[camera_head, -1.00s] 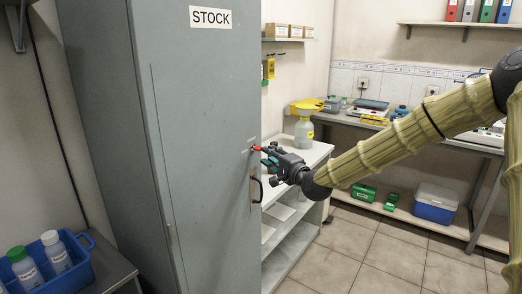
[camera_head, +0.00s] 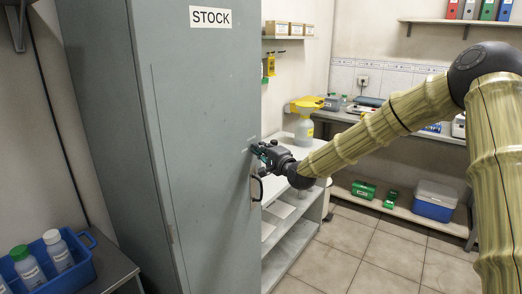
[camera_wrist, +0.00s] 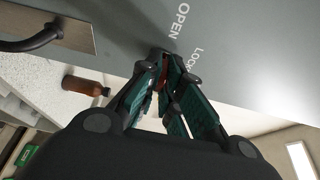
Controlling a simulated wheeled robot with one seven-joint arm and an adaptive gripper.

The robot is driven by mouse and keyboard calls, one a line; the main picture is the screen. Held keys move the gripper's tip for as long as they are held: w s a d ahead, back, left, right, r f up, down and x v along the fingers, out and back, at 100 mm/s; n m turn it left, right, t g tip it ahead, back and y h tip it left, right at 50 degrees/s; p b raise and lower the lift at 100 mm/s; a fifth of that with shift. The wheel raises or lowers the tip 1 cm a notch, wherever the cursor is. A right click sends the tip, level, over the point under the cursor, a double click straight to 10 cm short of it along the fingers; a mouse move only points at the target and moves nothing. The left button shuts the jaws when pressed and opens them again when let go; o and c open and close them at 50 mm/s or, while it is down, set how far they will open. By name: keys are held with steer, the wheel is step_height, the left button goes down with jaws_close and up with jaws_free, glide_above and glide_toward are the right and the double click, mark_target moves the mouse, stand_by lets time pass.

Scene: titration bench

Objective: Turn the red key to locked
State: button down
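The red key (camera_wrist: 163,74) shows in the wrist view as a small strip of red between my fingertips, at the door of the grey STOCK cabinet (camera_head: 205,120). My gripper (camera_head: 257,150) is right at the door. In the wrist view my gripper (camera_wrist: 167,66) has its teal-padded fingers drawn together at the tips, shut around the key. The words OPEN and LOCKED, the latter partly covered by a finger, are printed on the door beside it. The key's exact angle is hidden by the fingers. In the head view the key is hidden behind my gripper.
A dark door handle (camera_wrist: 38,42) on a metal plate sits near the key. A brown bottle (camera_wrist: 84,86) lies in the wrist view's left. A blue crate (camera_head: 75,265) is at lower left.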

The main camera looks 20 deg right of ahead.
steer(key=shift+f+b, duration=0.15)
steer(key=shift+b, duration=0.2)
steer(key=shift+w+d+f+n+y+b, duration=0.1)
steer(key=shift+n+y+b, duration=1.45)
steer(key=shift+n+b, duration=1.6)
steer(key=shift+d+f+n+y+b, duration=0.1)
steer(key=shift+n+y+b, duration=1.6)
steer(key=shift+n, duration=2.6)
steer(key=shift+w+n+y+b, duration=0.1)
steer(key=shift+n+y+b, duration=1.25)
steer(key=shift+n+b, duration=1.85)
steer(key=shift+n+p, duration=0.5)
steer(key=shift+n, duration=0.25)
steer(key=c, duration=1.6)
jaws_free()
